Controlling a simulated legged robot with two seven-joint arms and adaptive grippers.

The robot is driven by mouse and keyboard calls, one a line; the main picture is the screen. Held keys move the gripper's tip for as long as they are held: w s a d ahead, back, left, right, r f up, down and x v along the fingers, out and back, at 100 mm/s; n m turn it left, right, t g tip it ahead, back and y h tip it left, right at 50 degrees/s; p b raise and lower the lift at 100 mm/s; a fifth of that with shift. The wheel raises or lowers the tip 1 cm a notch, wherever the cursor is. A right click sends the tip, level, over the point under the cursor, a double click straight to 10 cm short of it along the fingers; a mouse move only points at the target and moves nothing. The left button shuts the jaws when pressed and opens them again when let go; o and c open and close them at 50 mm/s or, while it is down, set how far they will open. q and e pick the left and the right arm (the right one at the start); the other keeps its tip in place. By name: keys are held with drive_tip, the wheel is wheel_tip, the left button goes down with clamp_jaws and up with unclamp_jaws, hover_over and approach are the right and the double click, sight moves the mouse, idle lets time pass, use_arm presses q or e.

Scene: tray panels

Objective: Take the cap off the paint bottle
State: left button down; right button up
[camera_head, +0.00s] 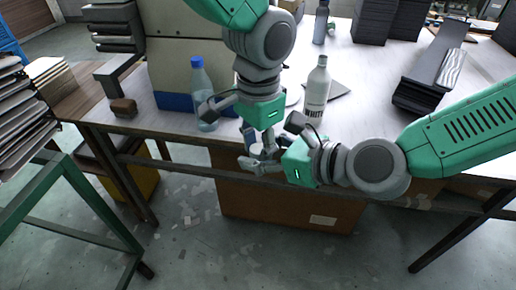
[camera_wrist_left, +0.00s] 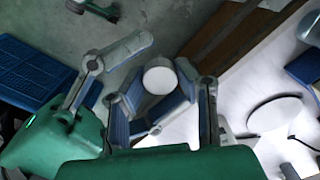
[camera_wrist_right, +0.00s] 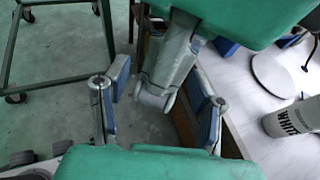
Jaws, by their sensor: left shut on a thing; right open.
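My left gripper (camera_head: 264,138) reaches down from the top in the head view, at the table's front edge. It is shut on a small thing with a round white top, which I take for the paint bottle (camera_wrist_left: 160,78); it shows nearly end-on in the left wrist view. Its body is mostly hidden by fingers, so I cannot tell cap from bottle. My right gripper (camera_head: 268,150) comes in from the right, open, close beside the left gripper. In the right wrist view its blue-padded fingers (camera_wrist_right: 160,82) stand apart, with the left gripper partly in front.
A white labelled bottle (camera_head: 316,88) stands on the table (camera_head: 345,120), just behind my right gripper. A clear blue-capped bottle (camera_head: 200,98) stands to the left. A dark tray (camera_head: 425,85) lies at right. A cardboard box (camera_head: 285,200) is below. Open floor lies in front.

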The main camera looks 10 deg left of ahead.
drive_tip(key=shift+w+a+f, duration=0.15)
drive_tip(key=shift+a, duration=0.15)
clamp_jaws()
unclamp_jaws()
drive_tip(key=shift+d, duration=0.1)
